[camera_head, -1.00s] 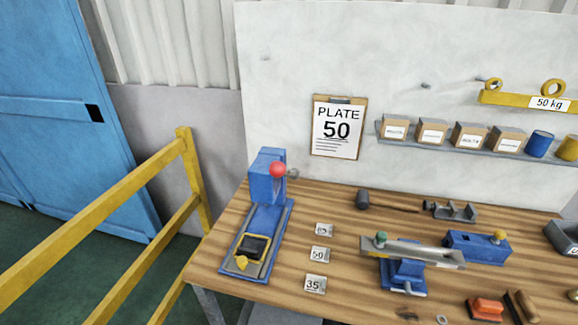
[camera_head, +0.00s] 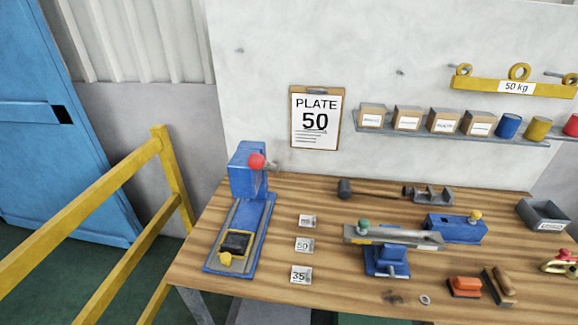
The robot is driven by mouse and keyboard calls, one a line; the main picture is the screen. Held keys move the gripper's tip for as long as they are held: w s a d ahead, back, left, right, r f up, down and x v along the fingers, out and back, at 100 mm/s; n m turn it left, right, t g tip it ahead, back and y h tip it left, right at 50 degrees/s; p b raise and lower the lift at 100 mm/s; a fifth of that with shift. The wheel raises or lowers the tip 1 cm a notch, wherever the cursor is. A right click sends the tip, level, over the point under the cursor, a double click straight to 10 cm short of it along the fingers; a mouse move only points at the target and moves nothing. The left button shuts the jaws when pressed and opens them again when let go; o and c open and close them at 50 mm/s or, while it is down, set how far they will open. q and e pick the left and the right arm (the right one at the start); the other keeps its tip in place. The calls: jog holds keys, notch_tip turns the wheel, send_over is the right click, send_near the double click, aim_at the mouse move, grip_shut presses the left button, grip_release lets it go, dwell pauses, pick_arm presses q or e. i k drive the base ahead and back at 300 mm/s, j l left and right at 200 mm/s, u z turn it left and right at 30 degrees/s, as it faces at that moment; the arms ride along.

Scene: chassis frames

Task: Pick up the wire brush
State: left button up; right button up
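Two small brush-like tools lie at the front right of the wooden workbench (camera_head: 390,292). One has a brown wooden grip on a dark, narrow base (camera_head: 500,285) and looks like the wire brush, though its bristles are too small to make out. Left of it, apart, sits an orange-red block on a dark base (camera_head: 464,287). Neither of my grippers shows in the head view.
A blue vise-like fixture (camera_head: 386,262) stands left of the tools, with a small ring (camera_head: 425,299) on the bench between. A grey bin (camera_head: 543,215) stands behind right. A blue press (camera_head: 247,205) and yellow railing (camera_head: 80,228) are at left.

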aim_at(503, 291)
jog(key=z, duration=1.95)
